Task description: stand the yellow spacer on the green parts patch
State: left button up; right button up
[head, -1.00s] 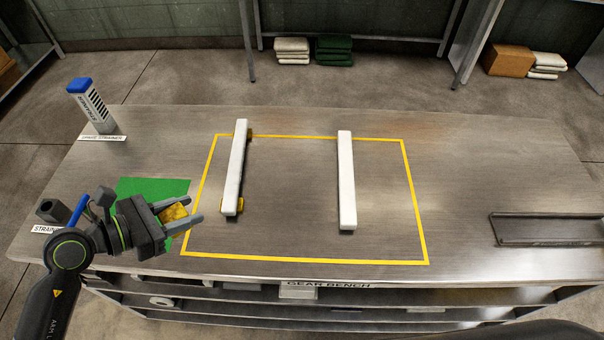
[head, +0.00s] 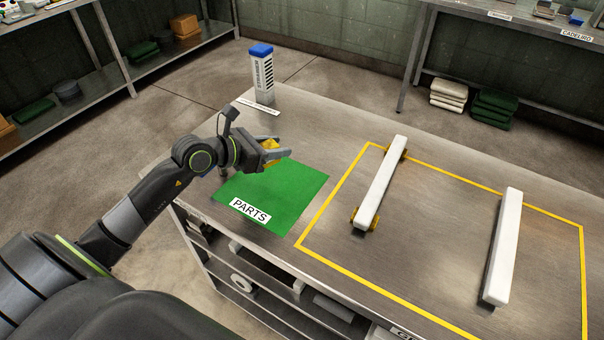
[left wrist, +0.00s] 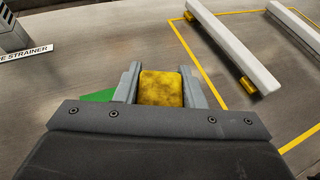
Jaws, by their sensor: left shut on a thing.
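In the left wrist view the spacer (left wrist: 160,88) sits between the two grey fingers. The patch lies flat on the bench, labelled PARTS, and nothing stands on its visible part. In the left wrist view only a green corner (left wrist: 100,95) shows beside the fingers. The gap between spacer and patch is hard to judge. My right gripper is not in view.
The steel between patch and outline is clear.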

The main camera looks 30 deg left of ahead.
aim_at(277, 183)
pick_arm(q)
notch_tip(277, 183, down, 9)
jog(key=shift+r+b, duration=0.1)
jog(key=shift+b, duration=0.25)
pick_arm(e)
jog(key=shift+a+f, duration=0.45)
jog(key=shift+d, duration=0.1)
pick_arm(q)
jog(key=shift+f, duration=0.2)
jog(key=o, duration=1)
jog(key=shift+r, duration=0.1)
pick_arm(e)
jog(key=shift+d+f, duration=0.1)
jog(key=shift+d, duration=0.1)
